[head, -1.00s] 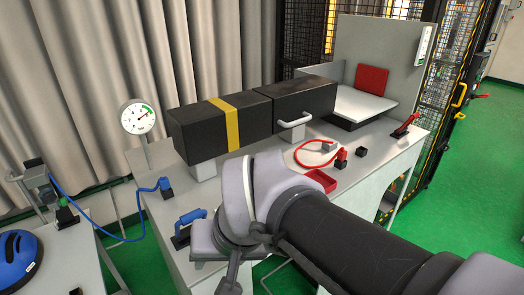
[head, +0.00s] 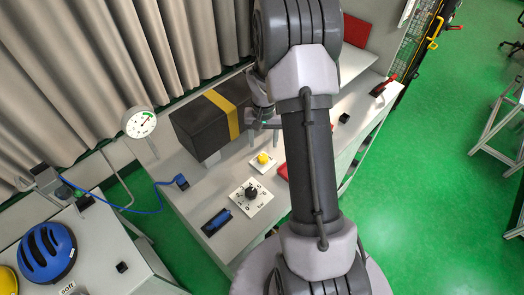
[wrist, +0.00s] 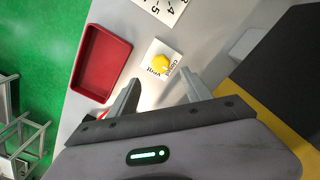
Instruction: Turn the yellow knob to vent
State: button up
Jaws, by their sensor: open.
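The yellow knob (head: 263,158) sits on a small white plate on the grey bench, in front of the black box with the yellow band. In the wrist view the knob (wrist: 161,63) shows on its plate (wrist: 151,51), with small dark lettering at the plate's edges that I cannot read surely. My gripper (head: 263,136) hangs above the bench just behind the knob in the head view. In the wrist view my gripper (wrist: 160,79) is open and empty, its fingers apart, with the knob just beyond and between the tips. I see no contact.
A black dial (head: 251,192) on a white numbered plate and a blue handle (head: 216,221) lie nearer the front. A red tray (wrist: 101,62) is beside the knob. The black box (head: 205,122) stands close behind. A gauge (head: 140,122) stands left.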

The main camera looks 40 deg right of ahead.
aim_at(263, 157)
notch_tip(263, 157, down, 8)
jog(key=shift+f+p, duration=0.1)
jog(key=shift+p, duration=0.25)
grip_shut()
